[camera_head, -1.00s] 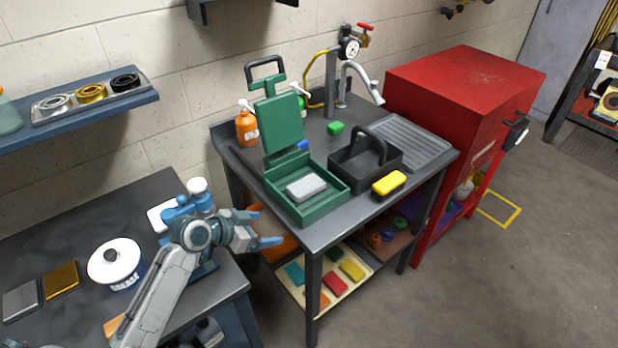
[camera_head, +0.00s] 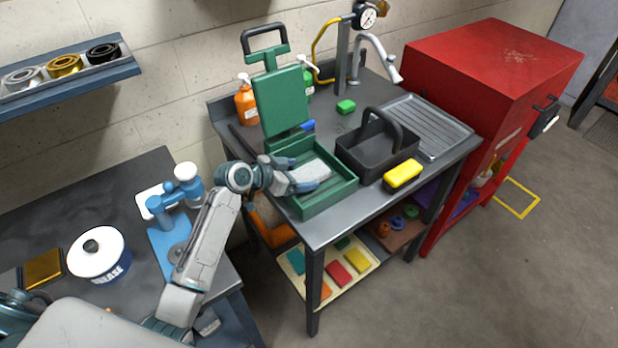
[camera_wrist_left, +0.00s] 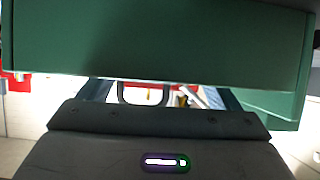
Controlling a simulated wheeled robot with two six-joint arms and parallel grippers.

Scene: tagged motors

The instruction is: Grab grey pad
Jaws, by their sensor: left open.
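The grey pad (camera_head: 314,170) is a light grey block lying in the green open box (camera_head: 327,205) on the dark bench, partly covered by my left gripper. My left gripper (camera_head: 304,173) is open at the pad, reaching over the box's left wall. Whether its fingers touch the pad cannot be told. In the left wrist view, the fingers (camera_wrist_left: 160,97) stand apart. A broad green surface (camera_wrist_left: 160,45) fills the top of that view, and the pad cannot be made out there. My right gripper is not in view.
The box's green lid (camera_head: 281,103) stands upright behind it. A black caddy (camera_head: 372,162) and a yellow sponge (camera_head: 403,175) are to the right. An orange bottle (camera_head: 246,104) stands behind. A blue device (camera_head: 172,215) and white grease pot (camera_head: 97,257) are on the left table.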

